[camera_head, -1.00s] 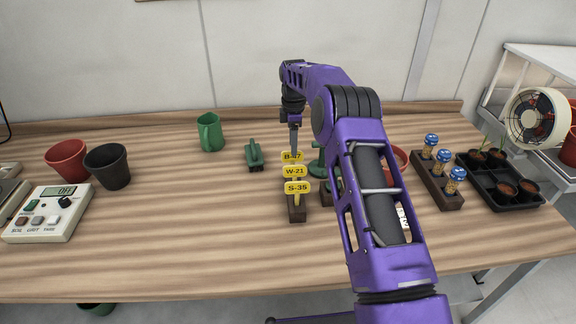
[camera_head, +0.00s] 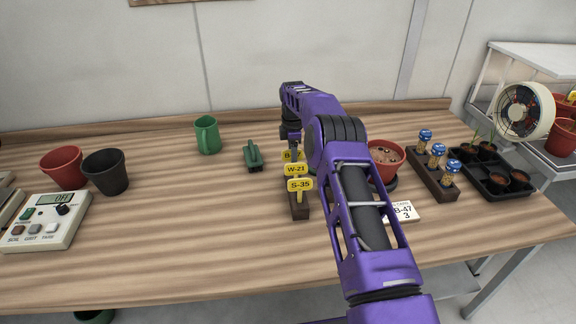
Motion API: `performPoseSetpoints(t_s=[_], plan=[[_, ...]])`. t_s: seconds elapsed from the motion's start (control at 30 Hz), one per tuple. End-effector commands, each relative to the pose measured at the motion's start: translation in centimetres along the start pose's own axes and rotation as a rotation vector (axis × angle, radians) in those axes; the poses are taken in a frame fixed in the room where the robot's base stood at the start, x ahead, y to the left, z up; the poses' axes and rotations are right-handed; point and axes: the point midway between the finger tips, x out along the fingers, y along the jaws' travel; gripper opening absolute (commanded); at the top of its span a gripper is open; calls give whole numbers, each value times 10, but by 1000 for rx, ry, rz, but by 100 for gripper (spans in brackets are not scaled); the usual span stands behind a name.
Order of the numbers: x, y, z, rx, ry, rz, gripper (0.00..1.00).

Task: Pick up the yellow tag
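Yellow tags stand in a row in a dark wooden holder (camera_head: 299,211) on the table. The front tag reads S-35 (camera_head: 299,184) and the middle one reads W-21 (camera_head: 295,169). The rear tag (camera_head: 287,156) is mostly covered by my gripper and arm; only its "B" side shows. My gripper (camera_head: 293,148) points down at the rear tag. Its fingertips are small and partly hidden, so I cannot tell whether they are open or closed on the tag. A white card (camera_head: 403,212) reading B-47 and 3 lies right of my arm.
A red pot with soil (camera_head: 386,168) stands on a dark saucer right of my arm. A dark green tool (camera_head: 253,157) and green mug (camera_head: 208,135) stand left of the holder. A scale (camera_head: 45,222) and empty pots are farther left. The front table is clear.

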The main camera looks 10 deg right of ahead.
Motion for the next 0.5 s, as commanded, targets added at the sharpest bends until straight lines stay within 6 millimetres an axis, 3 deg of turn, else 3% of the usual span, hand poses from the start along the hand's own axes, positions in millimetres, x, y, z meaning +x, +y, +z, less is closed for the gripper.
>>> performPoseSetpoints(t_s=[0.2, 0.5], plan=[[14, 2, 7, -1, 0, 0, 53], [15, 2, 8, -2, 0, 0, 51]])
